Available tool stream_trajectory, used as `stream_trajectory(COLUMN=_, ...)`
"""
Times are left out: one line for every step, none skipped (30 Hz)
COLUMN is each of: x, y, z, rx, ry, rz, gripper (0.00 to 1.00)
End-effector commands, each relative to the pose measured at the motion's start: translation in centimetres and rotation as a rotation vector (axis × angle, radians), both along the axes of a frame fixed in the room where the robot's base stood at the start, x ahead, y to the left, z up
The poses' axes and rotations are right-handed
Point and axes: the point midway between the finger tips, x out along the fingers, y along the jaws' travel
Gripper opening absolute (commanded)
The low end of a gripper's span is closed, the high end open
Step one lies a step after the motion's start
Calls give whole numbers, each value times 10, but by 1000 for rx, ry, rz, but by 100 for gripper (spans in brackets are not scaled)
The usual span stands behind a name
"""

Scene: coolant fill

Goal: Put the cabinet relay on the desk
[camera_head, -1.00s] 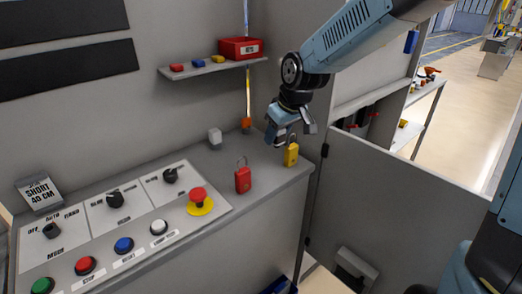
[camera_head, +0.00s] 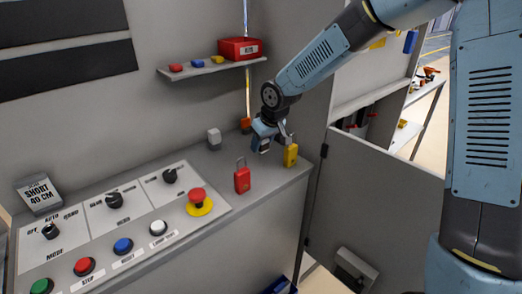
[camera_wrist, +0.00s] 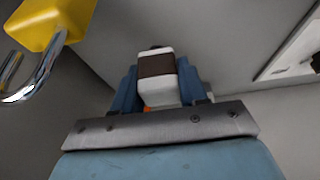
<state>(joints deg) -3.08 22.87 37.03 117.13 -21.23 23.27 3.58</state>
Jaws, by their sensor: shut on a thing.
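The relay, a small white block with a dark brown band (camera_wrist: 156,66), sits between the two blue fingers of my gripper (camera_wrist: 158,92) in the wrist view. My gripper is shut on it. In the head view my gripper (camera_head: 266,143) is low over the back right part of the grey desk (camera_head: 205,172), left of a yellow padlock (camera_head: 290,155). The relay's lower end (camera_head: 264,148) shows small beneath the fingers. I cannot tell whether it touches the desk top.
A red padlock (camera_head: 242,180) stands in front of my gripper, and a pale block (camera_head: 214,138) stands to its left. An orange piece (camera_head: 246,125) is behind. A control panel (camera_head: 130,215) fills the left. A shelf (camera_head: 205,68) with a red bin (camera_head: 240,49) is above.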

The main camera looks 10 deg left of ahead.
Motion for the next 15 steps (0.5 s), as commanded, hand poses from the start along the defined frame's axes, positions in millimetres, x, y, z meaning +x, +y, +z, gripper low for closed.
stream_trajectory(x=-1, y=-1, z=-9, rx=-2, ry=3, rz=0, gripper=23)
stream_trajectory(x=-1, y=-1, z=-14, rx=-3, ry=5, rz=1, gripper=23)
stream_trajectory(x=-2, y=0, z=-19, rx=-3, ry=4, rz=2, gripper=23)
stream_trajectory(x=-2, y=-1, z=-22, rx=-3, ry=3, rz=1, gripper=23)
stream_trajectory(x=-1, y=-1, z=-25, rx=-2, ry=3, rz=0, gripper=23)
stream_trajectory(x=-1, y=-1, z=-28, rx=-2, ry=4, rz=-1, gripper=23)
stream_trajectory(x=-1, y=-1, z=-29, rx=-1, ry=3, rz=-1, gripper=23)
stream_trajectory(x=-1, y=-1, z=-29, rx=-1, ry=3, rz=-1, gripper=23)
stream_trajectory(x=-1, y=-1, z=-29, rx=-1, ry=2, rz=-1, gripper=23)
stream_trajectory(x=-1, y=-1, z=-28, rx=-1, ry=2, rz=-1, gripper=23)
stream_trajectory(x=-1, y=-1, z=-28, rx=-1, ry=2, rz=-1, gripper=23)
stream_trajectory(x=-1, y=-1, z=-28, rx=-1, ry=2, rz=-1, gripper=23)
stream_trajectory(x=-1, y=-2, z=-28, rx=-1, ry=2, rz=-1, gripper=23)
stream_trajectory(x=-1, y=-2, z=-29, rx=-1, ry=2, rz=-1, gripper=23)
stream_trajectory(x=-1, y=-2, z=-29, rx=-2, ry=2, rz=-1, gripper=23)
